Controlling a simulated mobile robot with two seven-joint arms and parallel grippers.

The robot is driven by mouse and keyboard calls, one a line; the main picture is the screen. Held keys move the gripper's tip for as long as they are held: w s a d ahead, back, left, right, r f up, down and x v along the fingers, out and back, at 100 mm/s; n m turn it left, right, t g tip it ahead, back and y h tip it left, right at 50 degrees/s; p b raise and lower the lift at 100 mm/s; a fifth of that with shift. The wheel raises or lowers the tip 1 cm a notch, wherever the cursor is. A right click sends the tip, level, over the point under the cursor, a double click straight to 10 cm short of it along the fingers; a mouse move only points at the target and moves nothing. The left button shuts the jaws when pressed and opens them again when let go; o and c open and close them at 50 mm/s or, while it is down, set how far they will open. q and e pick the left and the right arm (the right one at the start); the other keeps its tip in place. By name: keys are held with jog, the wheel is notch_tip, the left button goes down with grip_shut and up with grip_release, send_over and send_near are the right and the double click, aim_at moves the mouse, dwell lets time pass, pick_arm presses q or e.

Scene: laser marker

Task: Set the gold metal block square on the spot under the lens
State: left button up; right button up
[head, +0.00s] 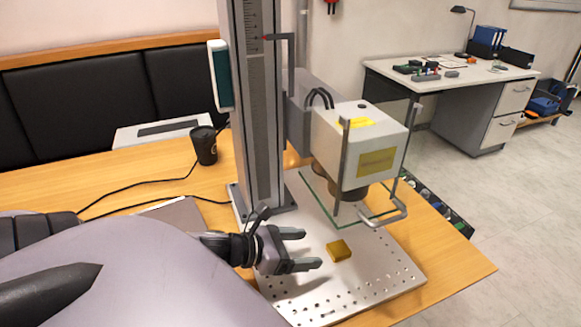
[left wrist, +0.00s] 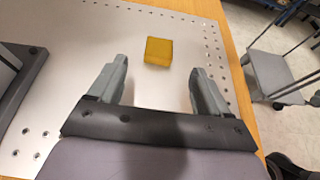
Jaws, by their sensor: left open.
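The gold metal block (head: 339,250) lies flat on the perforated metal base plate (head: 372,294), below the laser head (head: 362,150) and its lens (head: 350,190). It also shows in the left wrist view (left wrist: 158,51), beyond my fingertips and roughly between their lines. My left gripper (head: 306,249) is open and empty, just left of the block and apart from it. Both its fingers show in the left wrist view (left wrist: 158,78). The spot under the lens cannot be made out. My right gripper is not in view.
A clear guard plate with a bent metal handle (head: 385,215) hangs beside the lens, above the block. The tall column (head: 258,110) stands behind my left gripper. A dark cup (head: 204,146) and cables are on the wooden table (head: 130,178). The plate's front is bare.

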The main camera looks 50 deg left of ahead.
pick_arm(q)
jog(key=shift+v, duration=1.35)
